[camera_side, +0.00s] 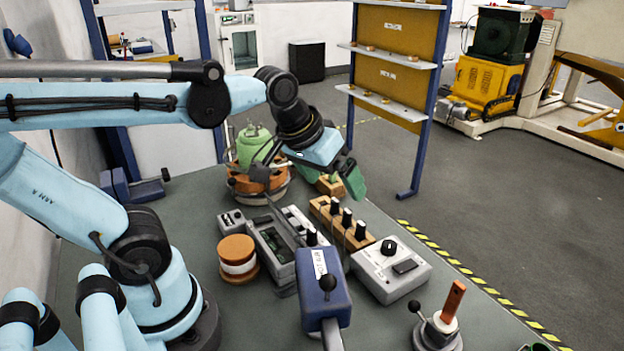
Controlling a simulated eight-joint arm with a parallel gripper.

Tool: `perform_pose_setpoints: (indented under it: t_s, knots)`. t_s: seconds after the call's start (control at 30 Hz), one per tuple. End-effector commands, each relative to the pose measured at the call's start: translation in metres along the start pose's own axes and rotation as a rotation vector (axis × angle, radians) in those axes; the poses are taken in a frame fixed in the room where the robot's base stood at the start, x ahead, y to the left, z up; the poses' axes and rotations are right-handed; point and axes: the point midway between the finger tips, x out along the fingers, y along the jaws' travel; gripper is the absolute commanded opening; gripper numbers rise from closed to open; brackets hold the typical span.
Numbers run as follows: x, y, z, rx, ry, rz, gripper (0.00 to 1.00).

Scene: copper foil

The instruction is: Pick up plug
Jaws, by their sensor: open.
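Several black-capped, plug-like pegs (347,217) stand upright in a row in a wooden block (371,237) near the middle of the bench. I cannot tell for certain which item is the plug. My gripper (312,180) is above and behind the block, near its far end, pointing down. It is open, with its green-faced finger on the right and a dark part on the left. I see nothing held between the fingers, though that space is partly hidden.
A grey meter box (285,240) and a white box with a black knob (390,268) flank the block. A blue vice-like tool (322,290) stands in front. A copper spool (238,256) is left, and a round orange-based device (257,180) is behind. The bench's right edge is near.

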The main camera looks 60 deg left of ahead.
Motion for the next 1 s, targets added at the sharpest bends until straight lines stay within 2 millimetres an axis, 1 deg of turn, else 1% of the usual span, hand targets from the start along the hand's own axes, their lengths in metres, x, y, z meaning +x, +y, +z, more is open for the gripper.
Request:
perform_pose_setpoints:
  t_s: [0.03, 0.1, 0.2, 0.27, 0.3, 0.37, 0.5, 0.53, 0.57, 0.63, 0.9, 1.0]
  knots:
    - [0.005, 0.002, 0.012, 0.070, 0.026, 0.013, 1.00]
    - [0.011, 0.004, 0.023, 0.156, 0.060, 0.026, 1.00]
    - [0.016, 0.005, 0.033, 0.237, 0.093, 0.036, 1.00]
    - [0.018, 0.005, 0.036, 0.265, 0.103, 0.039, 0.91]
    - [0.019, 0.005, 0.037, 0.276, 0.107, 0.040, 0.85]
    - [0.019, 0.006, 0.038, 0.284, 0.110, 0.040, 0.76]
    - [0.019, 0.006, 0.037, 0.283, 0.110, 0.040, 0.54]
    - [0.019, 0.006, 0.037, 0.283, 0.110, 0.040, 0.49]
    - [0.019, 0.006, 0.037, 0.283, 0.109, 0.040, 0.47]
    - [0.019, 0.005, 0.037, 0.282, 0.109, 0.040, 0.37]
    - [0.019, 0.005, 0.037, 0.280, 0.107, 0.039, 0.37]
    - [0.018, 0.003, 0.033, 0.272, 0.095, 0.031, 0.37]
